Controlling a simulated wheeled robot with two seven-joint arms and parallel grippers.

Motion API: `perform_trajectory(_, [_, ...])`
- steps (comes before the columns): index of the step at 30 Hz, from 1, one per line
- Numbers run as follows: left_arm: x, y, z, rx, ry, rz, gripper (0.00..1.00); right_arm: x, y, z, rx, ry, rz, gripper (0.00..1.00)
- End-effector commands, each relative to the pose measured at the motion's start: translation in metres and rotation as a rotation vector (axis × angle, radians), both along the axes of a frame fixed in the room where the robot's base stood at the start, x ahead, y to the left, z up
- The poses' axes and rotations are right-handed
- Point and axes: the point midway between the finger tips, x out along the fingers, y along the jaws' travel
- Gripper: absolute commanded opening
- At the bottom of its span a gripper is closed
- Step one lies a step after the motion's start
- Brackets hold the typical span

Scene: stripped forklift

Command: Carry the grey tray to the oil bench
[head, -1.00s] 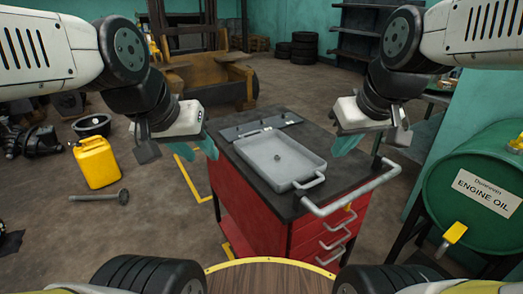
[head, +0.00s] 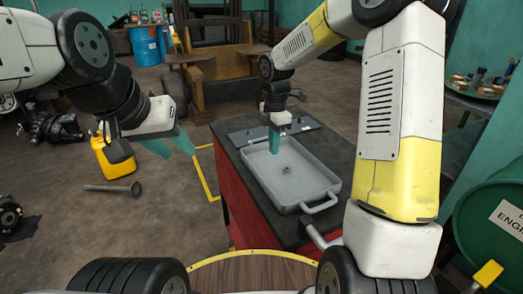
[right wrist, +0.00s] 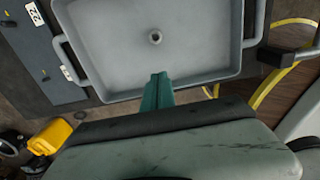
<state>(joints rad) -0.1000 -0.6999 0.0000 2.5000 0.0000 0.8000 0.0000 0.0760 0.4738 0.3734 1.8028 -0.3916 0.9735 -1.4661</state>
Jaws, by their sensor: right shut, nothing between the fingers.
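The grey tray (head: 262,187) lies on the black top of a red tool cart (head: 232,200), with a small round part (head: 287,170) inside. Its near handle (head: 320,204) faces me. My right gripper (head: 274,150) points down over the far part of the tray, shut and empty. In the right wrist view its fingertips (right wrist: 157,78) overlap the tray's long rim (right wrist: 115,96); handles show at both ends. I cannot tell whether they touch. My left gripper (head: 172,146) hangs left of the cart, open and empty. I cannot tell which bench is the oil bench.
A bench with bottles (head: 478,92) stands at right, behind the green engine oil drum (head: 490,225). A blue drum (head: 147,45) stands at the back left. A yellow can (head: 113,158) and a metal shaft (head: 113,190) are on the floor left. A grey panel (head: 290,130) lies beyond the tray.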

Motion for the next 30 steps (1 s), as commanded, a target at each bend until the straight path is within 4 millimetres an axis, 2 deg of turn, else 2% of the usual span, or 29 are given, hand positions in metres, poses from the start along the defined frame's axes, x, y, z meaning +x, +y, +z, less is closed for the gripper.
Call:
perform_trajectory(15, [0.000,0.000,0.000,0.000,0.000,0.000,0.36,-0.002,0.003,-0.097,-0.001,0.002,0.000,0.00])
perform_trajectory(21, [0.000,0.000,0.000,0.000,0.000,0.000,0.36,-0.013,0.029,-0.094,-0.001,0.000,-0.001,0.00])
perform_trajectory(30, [0.000,0.000,0.000,0.000,0.000,0.000,0.36,-0.016,0.037,-0.094,-0.001,0.000,-0.005,0.00])
